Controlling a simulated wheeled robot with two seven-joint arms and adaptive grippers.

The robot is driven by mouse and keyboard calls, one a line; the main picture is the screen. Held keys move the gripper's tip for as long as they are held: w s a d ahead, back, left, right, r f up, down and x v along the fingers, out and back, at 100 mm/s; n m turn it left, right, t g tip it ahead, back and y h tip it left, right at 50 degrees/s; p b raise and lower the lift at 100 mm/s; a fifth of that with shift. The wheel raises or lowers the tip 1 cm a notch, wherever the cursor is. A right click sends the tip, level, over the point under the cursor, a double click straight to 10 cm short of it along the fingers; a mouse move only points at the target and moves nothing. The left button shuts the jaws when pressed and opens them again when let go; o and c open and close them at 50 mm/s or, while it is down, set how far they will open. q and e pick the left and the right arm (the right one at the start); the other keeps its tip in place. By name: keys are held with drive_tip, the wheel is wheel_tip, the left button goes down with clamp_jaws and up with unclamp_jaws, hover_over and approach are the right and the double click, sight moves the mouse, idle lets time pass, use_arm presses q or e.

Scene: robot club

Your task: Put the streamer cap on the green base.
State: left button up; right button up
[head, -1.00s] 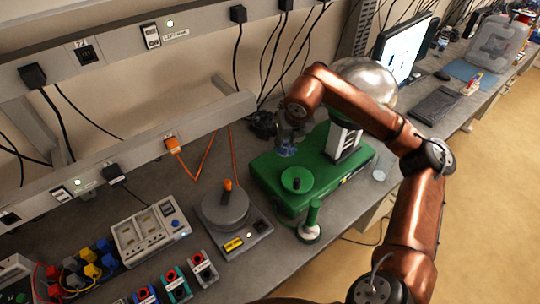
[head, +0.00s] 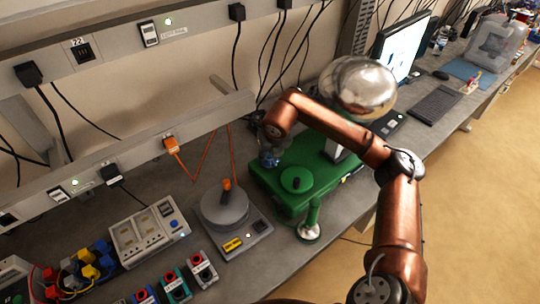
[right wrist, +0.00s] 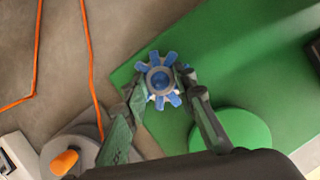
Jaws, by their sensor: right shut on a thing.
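My right gripper (head: 270,152) is shut on the streamer cap (right wrist: 158,80), a grey ring with short blue arms around a blue centre. Both fingertips flank the cap in the right wrist view. In the head view the cap is a small blue patch (head: 269,161), partly hidden by the gripper. The green base (head: 322,172) is a large flat green box; it also shows in the right wrist view (right wrist: 240,75). The cap appears by the base's back left edge; I cannot tell its height above it. My left gripper is not in view.
A silver dome (head: 357,87) stands behind my arm. Orange cords (head: 205,160) hang behind.

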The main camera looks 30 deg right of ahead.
drive_tip(key=o, duration=1.1)
drive_tip(key=shift+f, duration=0.1)
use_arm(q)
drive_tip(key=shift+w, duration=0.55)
use_arm(e)
drive_tip(key=shift+o, duration=0.2)
drive_tip(key=shift+r, duration=0.3)
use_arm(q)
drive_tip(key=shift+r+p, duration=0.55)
use_arm(e)
drive_tip(key=v, duration=1.1)
drive_tip(key=shift+s+r, duration=0.2)
drive_tip(key=shift+r, duration=0.1)
